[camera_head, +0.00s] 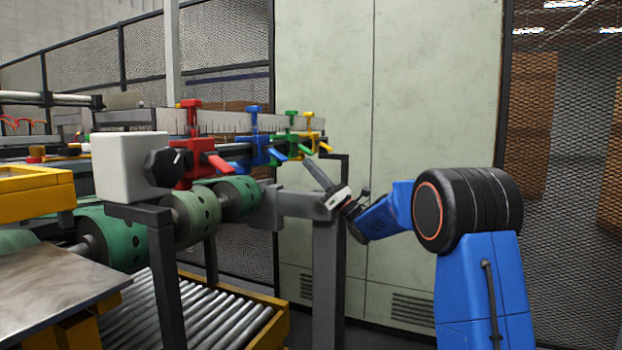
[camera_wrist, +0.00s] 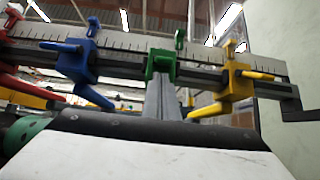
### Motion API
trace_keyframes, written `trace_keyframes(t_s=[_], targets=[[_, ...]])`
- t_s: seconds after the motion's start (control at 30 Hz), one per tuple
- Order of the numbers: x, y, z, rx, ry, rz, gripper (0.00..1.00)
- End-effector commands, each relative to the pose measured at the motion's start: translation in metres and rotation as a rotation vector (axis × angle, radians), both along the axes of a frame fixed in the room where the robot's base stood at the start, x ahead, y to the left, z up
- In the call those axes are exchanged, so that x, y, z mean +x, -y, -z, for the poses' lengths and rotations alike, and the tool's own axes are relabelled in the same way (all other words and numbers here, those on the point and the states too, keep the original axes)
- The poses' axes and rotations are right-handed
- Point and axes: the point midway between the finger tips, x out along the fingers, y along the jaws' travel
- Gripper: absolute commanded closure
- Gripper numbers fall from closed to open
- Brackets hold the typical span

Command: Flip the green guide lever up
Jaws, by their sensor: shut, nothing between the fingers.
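The green guide (camera_head: 291,138) sits on the ruled rail between the blue and yellow guides. Its small green lever (camera_head: 305,149) points down and to the right in the head view. In the wrist view the green guide (camera_wrist: 161,64) is straight ahead, with a green knob (camera_wrist: 181,38) above it. My gripper (camera_head: 309,163) reaches up from below right, its fingertips close to the green lever. In the wrist view my gripper (camera_wrist: 161,80) is shut and empty, just below the green guide. The fingers hide the green lever there, so contact cannot be told.
The blue guide (camera_wrist: 78,62) with its lowered lever is left of my fingers; the yellow guide (camera_wrist: 236,82) and its lever are close on the right. The red guide (camera_head: 190,160) is farther along the rail (camera_head: 222,121). A grey post (camera_head: 328,265) stands below my gripper.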

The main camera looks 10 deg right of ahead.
Motion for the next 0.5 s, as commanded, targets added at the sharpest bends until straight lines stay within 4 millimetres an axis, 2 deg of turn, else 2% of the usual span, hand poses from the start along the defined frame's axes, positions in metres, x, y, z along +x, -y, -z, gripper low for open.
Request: trace_keyframes(t_s=[0.13, 0.5], targets=[[-0.0024, 0.0028, -0.0064, 0.0, 0.0, 0.0, 1.0], [-0.0026, 0.0034, -0.007, -0.001, -0.001, 0.0, 1.0]])
